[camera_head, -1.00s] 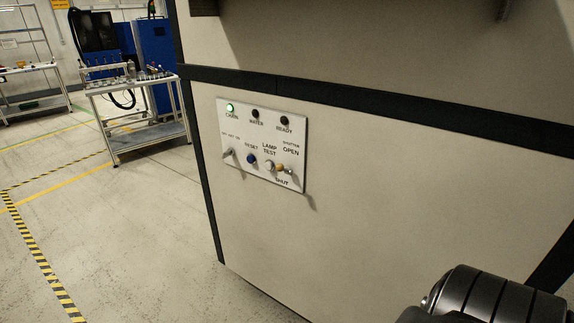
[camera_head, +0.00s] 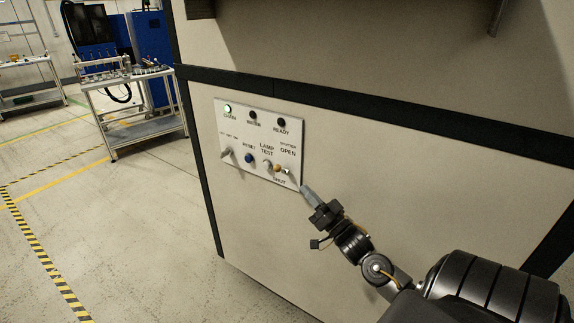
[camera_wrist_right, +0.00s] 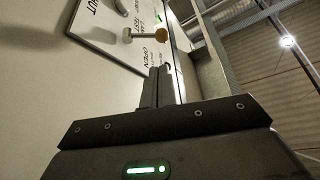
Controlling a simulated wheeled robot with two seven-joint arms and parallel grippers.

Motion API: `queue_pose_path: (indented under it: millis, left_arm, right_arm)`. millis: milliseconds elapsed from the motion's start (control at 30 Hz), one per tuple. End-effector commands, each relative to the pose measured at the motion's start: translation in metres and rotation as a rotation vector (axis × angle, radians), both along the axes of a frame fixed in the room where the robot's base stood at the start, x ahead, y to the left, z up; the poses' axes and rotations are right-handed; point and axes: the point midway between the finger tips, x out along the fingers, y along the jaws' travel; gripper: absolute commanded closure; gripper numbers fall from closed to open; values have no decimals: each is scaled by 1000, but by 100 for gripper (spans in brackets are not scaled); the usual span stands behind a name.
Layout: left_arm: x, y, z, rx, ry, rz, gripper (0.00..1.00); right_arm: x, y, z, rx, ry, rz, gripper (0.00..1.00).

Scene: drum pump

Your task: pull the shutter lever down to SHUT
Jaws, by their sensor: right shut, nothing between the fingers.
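The shutter lever (camera_head: 278,168) is a short metal stem with an orange-tan knob, on the white control panel (camera_head: 238,177) between the words OPEN and SHUT. It sticks out from the panel; its exact angle is hard to tell. In the right wrist view, the knob (camera_wrist_right: 162,33) is just beyond my fingertips. My right gripper (camera_head: 305,190) is shut and empty, just right of the panel's lower right edge, pointing up-left toward the lever. In the wrist view, its fingers (camera_wrist_right: 157,85) are together and apart from the lever. My left gripper is not in view.
The panel also carries a blue RESET button (camera_head: 249,158), a white LAMP TEST button (camera_head: 267,164), a toggle switch (camera_head: 226,152) and a lit green lamp (camera_head: 227,109). The beige cabinet wall (camera_head: 400,180) is bare around it. A workbench (camera_head: 140,105) stands at the far left.

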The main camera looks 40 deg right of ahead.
Motion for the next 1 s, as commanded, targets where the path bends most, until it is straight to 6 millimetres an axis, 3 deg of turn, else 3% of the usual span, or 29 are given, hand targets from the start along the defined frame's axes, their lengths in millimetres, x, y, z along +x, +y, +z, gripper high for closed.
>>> queue_pose_path:
  millis: [100,467,1000]
  left_arm:
    - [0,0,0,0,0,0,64]
    - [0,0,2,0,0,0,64]
    - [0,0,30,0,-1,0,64]
  right_arm:
    - [-2,2,10,3,-20,12,100]
    - [2,2,12,2,-19,11,100]
    - [76,5,48,3,-18,11,100]
